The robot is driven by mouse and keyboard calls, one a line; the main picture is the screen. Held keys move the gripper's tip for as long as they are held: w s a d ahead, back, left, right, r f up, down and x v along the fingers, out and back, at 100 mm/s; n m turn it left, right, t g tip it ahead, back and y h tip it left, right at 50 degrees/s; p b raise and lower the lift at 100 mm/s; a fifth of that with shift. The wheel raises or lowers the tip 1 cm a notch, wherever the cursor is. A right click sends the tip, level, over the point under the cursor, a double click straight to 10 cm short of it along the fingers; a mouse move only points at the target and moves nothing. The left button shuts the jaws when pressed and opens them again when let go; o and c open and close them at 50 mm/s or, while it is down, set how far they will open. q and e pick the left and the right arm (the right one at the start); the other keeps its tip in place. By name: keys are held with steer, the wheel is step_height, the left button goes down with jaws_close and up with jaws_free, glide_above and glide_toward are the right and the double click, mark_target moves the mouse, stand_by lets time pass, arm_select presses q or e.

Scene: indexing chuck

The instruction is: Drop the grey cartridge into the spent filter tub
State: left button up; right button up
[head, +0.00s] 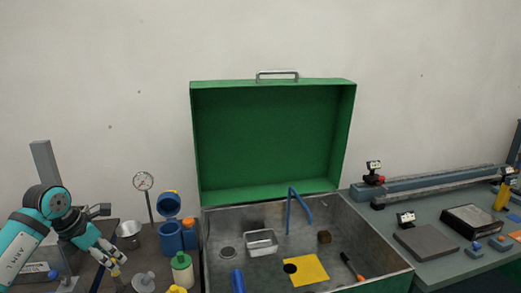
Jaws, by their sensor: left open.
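My left gripper (112,257) is at the lower left, pointing down and to the right over the dark bench. Its jaws are open. A small yellowish and dark upright thing (117,281) stands right below the fingertips; I cannot tell whether they touch it. A grey, wide-based object with a narrow top (144,282) stands just right of the gripper. I cannot tell for sure which thing is the grey cartridge. No tub is clearly marked as the spent filter tub; a blue container with its round lid raised (171,238) stands behind and right of the gripper. My right gripper is not in view.
A metal cup (128,236) and a dial gauge on a post (144,182) stand behind the gripper. A green-capped bottle (181,268) is to the right. A large open green case (276,140) with a metal tray (261,242) fills the middle.

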arm_select(q)
steer(key=v, duration=1.2)
